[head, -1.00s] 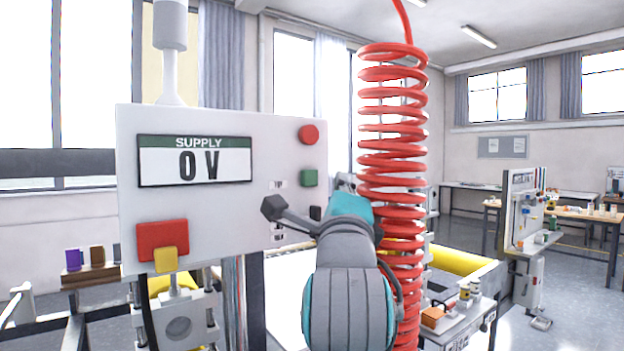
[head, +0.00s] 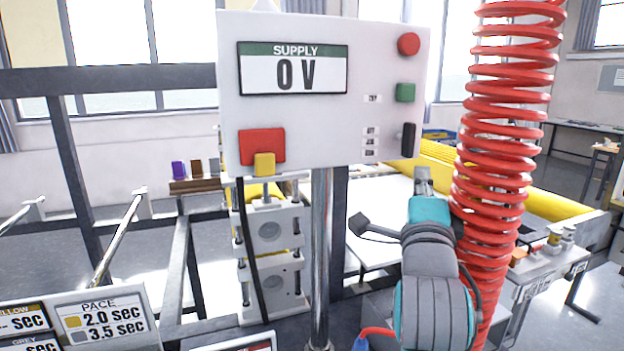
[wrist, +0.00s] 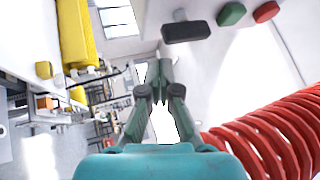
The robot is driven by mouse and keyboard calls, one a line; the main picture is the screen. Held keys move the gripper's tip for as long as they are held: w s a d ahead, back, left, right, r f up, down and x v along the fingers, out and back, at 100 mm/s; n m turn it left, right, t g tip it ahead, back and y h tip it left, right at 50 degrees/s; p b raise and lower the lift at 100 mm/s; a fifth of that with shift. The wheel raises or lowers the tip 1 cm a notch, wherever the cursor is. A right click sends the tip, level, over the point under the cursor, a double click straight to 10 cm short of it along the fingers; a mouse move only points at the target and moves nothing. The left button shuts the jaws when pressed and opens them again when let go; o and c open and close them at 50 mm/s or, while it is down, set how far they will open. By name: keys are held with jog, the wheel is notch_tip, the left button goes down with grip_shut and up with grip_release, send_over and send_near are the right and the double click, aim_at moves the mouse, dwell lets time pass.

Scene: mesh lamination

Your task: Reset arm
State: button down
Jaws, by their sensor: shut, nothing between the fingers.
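My gripper (head: 423,180) shows at the end of my grey and teal arm, just below the lower right corner of the white supply panel (head: 225,120). In the wrist view my gripper's fingers (wrist: 161,85) are shut together with nothing between them. The panel has a display (head: 293,70) reading SUPPLY 0 V. It carries a round red button (head: 408,44), a green button (head: 405,92) and a black switch (head: 408,140). The black switch also shows above the fingertips in the wrist view (wrist: 186,32), apart from them.
A red coiled hose (head: 500,130) hangs close to the right of my arm, and it also shows in the wrist view (wrist: 265,140). A metal post (head: 321,250) stands under the panel. A PACE sign (head: 100,318) is at the lower left. A yellow roll (head: 540,200) lies behind the hose.

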jog(key=s+a+f+n+g+y, duration=0.15)
jog(key=f+n, duration=0.25)
jog(key=f, duration=0.6)
jog(key=s+f+n+y, duration=0.2)
jog(key=f+n, duration=0.1)
jog(key=f, duration=0.8)
jog(key=s+f+n+g+y, duration=0.15)
jog(key=s+f+n, duration=0.45)
jog(key=s+f, duration=0.7)
jog(key=s+f+n+g+y, duration=0.15)
jog(key=s+f+n, duration=0.25)
jog(key=s+f, duration=0.95)
jog(key=s+n+g, duration=0.2)
jog(key=s+n, duration=0.1)
jog(key=s, duration=1.5)
jog(key=shift+s+d+r+n, duration=0.2)
jog(key=shift+d+r+n, duration=0.15)
jog(key=shift+r+n, duration=0.1)
